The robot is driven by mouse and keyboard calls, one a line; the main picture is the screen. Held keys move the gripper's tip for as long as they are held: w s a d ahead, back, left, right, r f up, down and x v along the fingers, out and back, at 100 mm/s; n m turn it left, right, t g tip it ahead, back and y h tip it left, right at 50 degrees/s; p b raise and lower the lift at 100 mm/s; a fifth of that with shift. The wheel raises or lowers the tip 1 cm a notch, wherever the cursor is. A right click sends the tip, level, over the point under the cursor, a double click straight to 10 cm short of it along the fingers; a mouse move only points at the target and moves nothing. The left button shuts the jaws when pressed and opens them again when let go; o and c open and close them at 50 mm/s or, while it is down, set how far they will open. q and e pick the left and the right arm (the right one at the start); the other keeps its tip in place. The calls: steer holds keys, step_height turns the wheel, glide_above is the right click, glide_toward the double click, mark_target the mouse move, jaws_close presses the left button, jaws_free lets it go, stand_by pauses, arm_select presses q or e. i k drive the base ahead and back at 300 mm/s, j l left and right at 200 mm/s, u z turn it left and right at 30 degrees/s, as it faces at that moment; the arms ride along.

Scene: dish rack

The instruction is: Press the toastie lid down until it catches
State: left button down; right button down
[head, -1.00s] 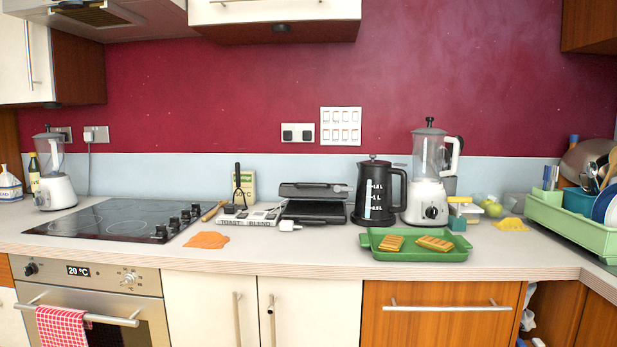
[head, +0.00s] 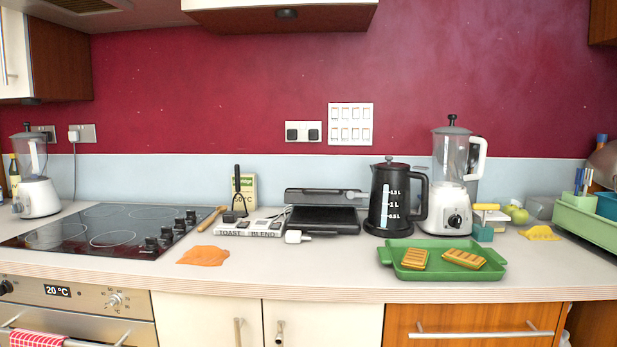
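The toastie maker (head: 320,222) stands on the counter near the wall, left of the black kettle. Its dark grey lid (head: 325,198) is raised at the back, apart from the black lower plate. A light grey handle or latch part shows at the lid's right end, partly near the kettle. Whether anything lies between the plates I cannot tell. Neither of my grippers shows in the head view.
The black kettle (head: 395,200) stands close on the right, with a blender (head: 452,190) beyond it. A green tray (head: 440,272) with two toasties lies in front. A white plug (head: 297,237), a book (head: 250,228) and an orange cloth (head: 203,255) lie to the left. The front counter strip is mostly clear.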

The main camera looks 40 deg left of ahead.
mark_target(298, 195)
steer(key=i+j, duration=0.15)
steer(key=j, duration=0.25)
steer(key=i+j, duration=0.15)
steer(key=j, duration=0.25)
steer(key=i+j, duration=0.15)
steer(key=j, duration=0.3)
steer(key=i+j+u, duration=0.1)
steer(key=j, duration=0.3)
steer(key=i, duration=0.05)
